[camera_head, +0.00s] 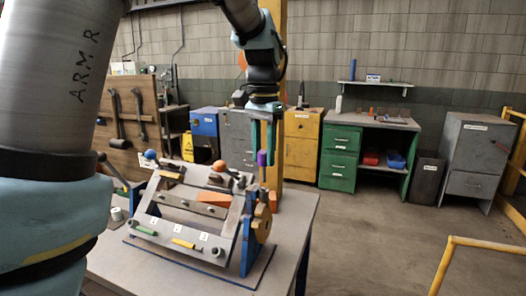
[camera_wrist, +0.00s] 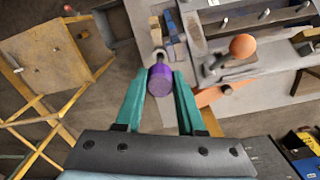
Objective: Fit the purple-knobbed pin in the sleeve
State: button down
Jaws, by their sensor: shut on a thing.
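My gripper (camera_head: 262,148) points down above the right end of the tilted fixture and is shut on the purple knob (camera_head: 262,158) of the pin. In the wrist view the purple knob (camera_wrist: 160,80) sits between the teal fingertips. The pin's shaft is mostly hidden under the knob. A small grey curved part (camera_wrist: 154,55) shows just beyond the knob; I cannot tell whether it is the sleeve. I cannot tell whether the pin's tip is inside anything.
The tilted grey fixture (camera_head: 160,226) stands on a table (camera_head: 105,264). An orange ball knob (camera_head: 221,165), a blue ball knob (camera_head: 150,154) and an orange block (camera_head: 213,198) are close by. A yellow rail (camera_head: 482,243) stands at the right.

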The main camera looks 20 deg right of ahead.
aim_at(264, 177)
jog(key=shift+a+f+b, duration=0.1)
jog(key=shift+f+b, duration=1.75)
jog(key=shift+f, duration=1.5)
dwell(1.1)
jog(key=shift+c, duration=2.2)
grip_release()
jog(key=shift+r, duration=0.1)
notch_tip(264, 177, up, 11)
jog(key=shift+f+b, duration=0.15)
jog(key=shift+b, duration=0.8)
jog(key=shift+s, duration=0.1)
